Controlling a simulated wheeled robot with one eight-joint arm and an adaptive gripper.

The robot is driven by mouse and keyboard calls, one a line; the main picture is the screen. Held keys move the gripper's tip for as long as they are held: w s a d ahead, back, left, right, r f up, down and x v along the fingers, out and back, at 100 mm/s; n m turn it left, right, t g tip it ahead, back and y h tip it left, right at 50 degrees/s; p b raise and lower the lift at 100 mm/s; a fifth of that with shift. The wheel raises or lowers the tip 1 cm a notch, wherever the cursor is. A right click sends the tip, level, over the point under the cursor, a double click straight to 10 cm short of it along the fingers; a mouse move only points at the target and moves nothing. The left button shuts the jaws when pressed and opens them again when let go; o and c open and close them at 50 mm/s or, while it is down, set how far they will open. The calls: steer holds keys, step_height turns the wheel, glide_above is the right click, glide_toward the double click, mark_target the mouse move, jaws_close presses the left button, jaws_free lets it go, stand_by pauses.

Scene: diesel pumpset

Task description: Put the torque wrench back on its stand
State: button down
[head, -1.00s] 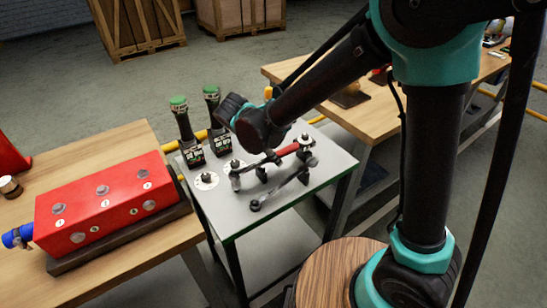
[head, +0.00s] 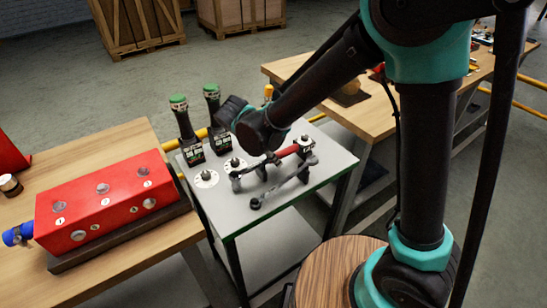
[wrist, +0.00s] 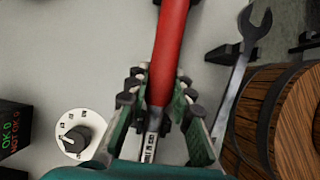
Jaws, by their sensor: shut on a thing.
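The torque wrench has a red handle (head: 286,153) and a dark shaft; it lies over the small grey-topped table in the head view. Its red handle (wrist: 171,48) runs up the middle of the wrist view. My gripper (wrist: 158,98) is shut on the wrench, with its fingers on both sides near the handle's lower end. In the head view my wrist hides most of the gripper. Dark stand posts (head: 262,174) rise from the table under the wrench. I cannot tell whether the wrench touches them or hangs just above.
A grey spanner (head: 285,187) lies beside the wrench and also shows in the wrist view (wrist: 242,85). A red block (head: 105,205) sits on the wooden bench at left.

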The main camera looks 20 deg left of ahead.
steer(key=shift+f, duration=0.35)
steer(key=c, duration=1.3)
jaws_free()
steer(key=shift+o, duration=0.2)
steer(key=v, duration=1.2)
steer(key=shift+s, duration=0.1)
